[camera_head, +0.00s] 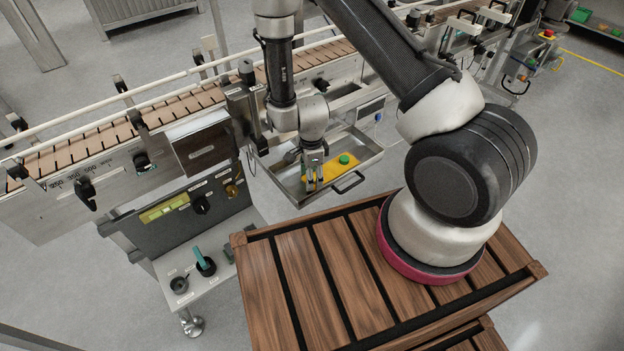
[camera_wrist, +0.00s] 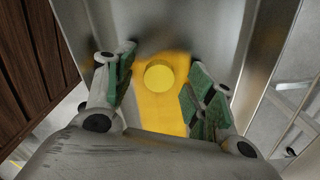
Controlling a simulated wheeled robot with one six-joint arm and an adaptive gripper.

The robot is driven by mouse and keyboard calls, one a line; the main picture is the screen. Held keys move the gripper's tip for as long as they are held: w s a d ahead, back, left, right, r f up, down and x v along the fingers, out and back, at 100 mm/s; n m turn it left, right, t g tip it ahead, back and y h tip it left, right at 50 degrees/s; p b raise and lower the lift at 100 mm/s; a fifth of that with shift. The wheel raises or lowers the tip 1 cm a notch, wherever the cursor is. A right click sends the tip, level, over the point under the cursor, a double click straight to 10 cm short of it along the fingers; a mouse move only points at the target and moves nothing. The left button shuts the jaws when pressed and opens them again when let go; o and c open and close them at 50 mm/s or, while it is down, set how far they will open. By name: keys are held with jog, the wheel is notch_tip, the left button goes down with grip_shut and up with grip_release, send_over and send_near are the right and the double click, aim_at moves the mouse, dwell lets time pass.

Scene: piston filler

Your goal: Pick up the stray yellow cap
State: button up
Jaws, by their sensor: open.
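The yellow cap (camera_wrist: 159,77) is a small round disc on a yellow mat (camera_wrist: 160,110) in a metal tray. In the wrist view it sits between the two spread fingers of my gripper (camera_wrist: 162,70), with a gap on each side. In the head view my gripper (camera_head: 314,180) points down into the tray (camera_head: 367,151), over the left part of the yellow mat (camera_head: 328,168). The yellow cap cannot be made out there, against the mat and behind the fingers. My gripper is open and holds nothing.
The tray has raised walls and a front handle (camera_head: 348,183). A conveyor (camera_head: 120,121) runs behind, a control panel (camera_head: 188,208) stands left, and a slatted wooden surface (camera_head: 310,285) lies in front.

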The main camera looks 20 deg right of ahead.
jog(key=shift+c, duration=0.3)
jog(key=c, duration=0.7)
jog(key=shift+r, duration=0.1)
